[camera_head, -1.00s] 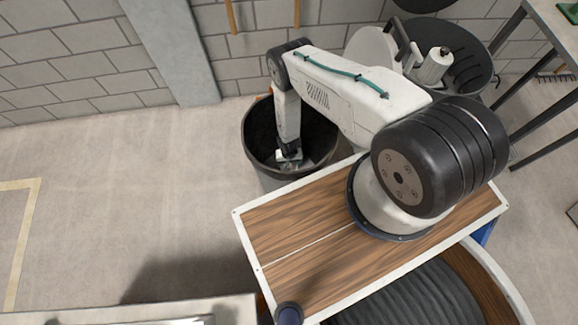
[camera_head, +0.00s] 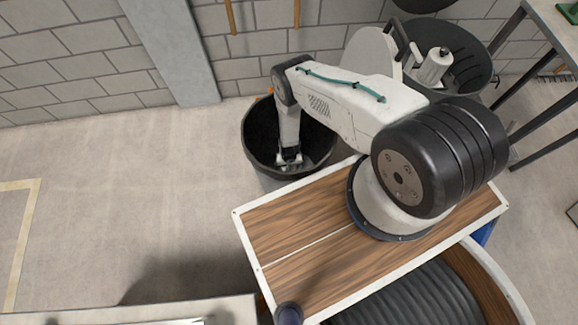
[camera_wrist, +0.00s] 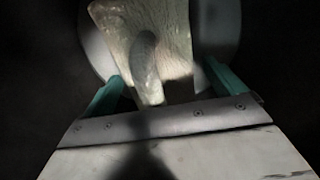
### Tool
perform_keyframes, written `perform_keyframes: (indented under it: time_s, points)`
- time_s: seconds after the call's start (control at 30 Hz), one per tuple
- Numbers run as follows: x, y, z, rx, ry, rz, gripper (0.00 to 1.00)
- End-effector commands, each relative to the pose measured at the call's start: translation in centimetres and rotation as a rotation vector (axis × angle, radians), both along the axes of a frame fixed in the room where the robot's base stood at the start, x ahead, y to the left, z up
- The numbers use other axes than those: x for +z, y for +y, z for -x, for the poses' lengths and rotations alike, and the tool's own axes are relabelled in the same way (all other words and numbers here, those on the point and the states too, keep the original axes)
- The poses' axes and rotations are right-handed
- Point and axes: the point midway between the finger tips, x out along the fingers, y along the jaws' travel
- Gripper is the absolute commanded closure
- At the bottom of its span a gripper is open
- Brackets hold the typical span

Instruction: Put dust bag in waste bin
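The waste bin (camera_head: 268,182) is a dark round tub on the floor beyond the wooden top, near the block wall. My arm reaches down into it, and my gripper (camera_head: 290,161) is inside, below the rim. In the wrist view, my gripper (camera_wrist: 163,72) has its two teal fingers spread apart. The dust bag (camera_wrist: 115,30), pale and wrinkled with a curved grey neck, lies just beyond and between the fingertips. I see no finger pressing on it. The inside of the bin is dark, and the bag cannot be made out in the head view.
A second dark tub (camera_head: 465,50) with a white canister (camera_head: 434,66) stands at the back right, beside a table (camera_head: 560,25) with dark legs. A grey post (camera_head: 172,50) stands at the wall. The floor (camera_head: 120,190) at left is clear.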

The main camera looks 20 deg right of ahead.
Motion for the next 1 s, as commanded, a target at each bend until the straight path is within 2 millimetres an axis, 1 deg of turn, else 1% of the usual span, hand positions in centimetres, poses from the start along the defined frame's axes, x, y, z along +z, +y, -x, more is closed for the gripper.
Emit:
perform_keyframes:
  time_s: [0.37, 0.47, 0.67, 0.73, 0.8, 1.0]
  points:
    - [0.2, 0.0, 0.0, -0.001, 0.000, 0.001, 0.06]
    - [0.7, 0.0, -0.1, 0.000, 0.001, 0.003, 0.06]
    - [2.3, 0.0, -0.1, 0.002, 0.001, 0.003, 0.06]
    - [3.0, 0.0, -0.1, 0.001, 0.000, 0.001, 0.06]
    - [4.9, 0.0, -0.2, 0.000, -0.001, 0.000, 0.06]
    - [9.0, 0.0, -0.1, 0.000, -0.001, -0.001, 0.06]
